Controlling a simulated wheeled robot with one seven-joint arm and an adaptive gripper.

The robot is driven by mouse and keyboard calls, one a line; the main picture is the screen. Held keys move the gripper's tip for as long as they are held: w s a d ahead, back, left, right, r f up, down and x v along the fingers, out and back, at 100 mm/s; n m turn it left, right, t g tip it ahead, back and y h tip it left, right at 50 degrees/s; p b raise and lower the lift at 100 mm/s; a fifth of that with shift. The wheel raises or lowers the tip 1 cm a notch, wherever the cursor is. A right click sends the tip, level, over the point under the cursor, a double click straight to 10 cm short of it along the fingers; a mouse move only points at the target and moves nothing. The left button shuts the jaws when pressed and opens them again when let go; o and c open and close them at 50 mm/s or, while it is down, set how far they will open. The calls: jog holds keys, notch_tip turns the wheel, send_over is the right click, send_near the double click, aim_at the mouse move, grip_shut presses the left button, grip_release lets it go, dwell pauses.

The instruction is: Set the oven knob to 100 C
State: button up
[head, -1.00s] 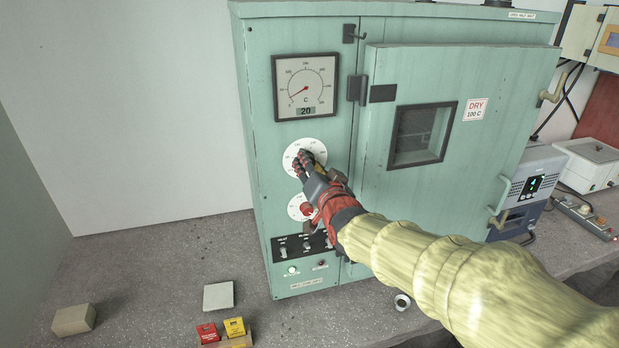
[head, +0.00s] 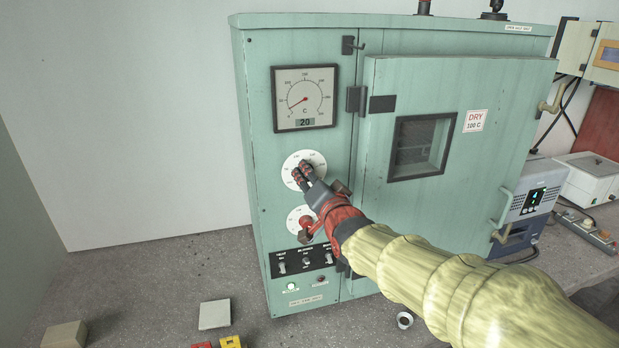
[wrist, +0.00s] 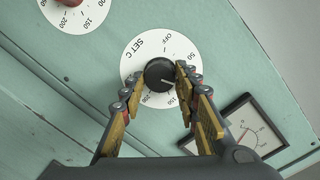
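The black oven knob (wrist: 160,74) sits on a white "SET C" dial (wrist: 136,52) on the green oven's front panel. The dial also shows in the head view (head: 291,163). The knob's white mark points to the lower right in the wrist view, toward the scale beside the right finger; part of that scale is hidden, so the exact setting is unclear. My gripper (wrist: 160,74) has its fingers on either side of the knob, with a small gap showing at the left. In the head view my gripper (head: 302,174) covers the knob.
Below is a second white dial with a red knob (head: 307,219), then a switch panel (head: 304,260). The oven's gauge (head: 304,98) displays 20. The oven door (head: 460,110) carries a "DRY 100 C" label (head: 475,121).

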jog(key=o, duration=0.4)
jog(key=v, duration=1.2)
dwell(0.3)
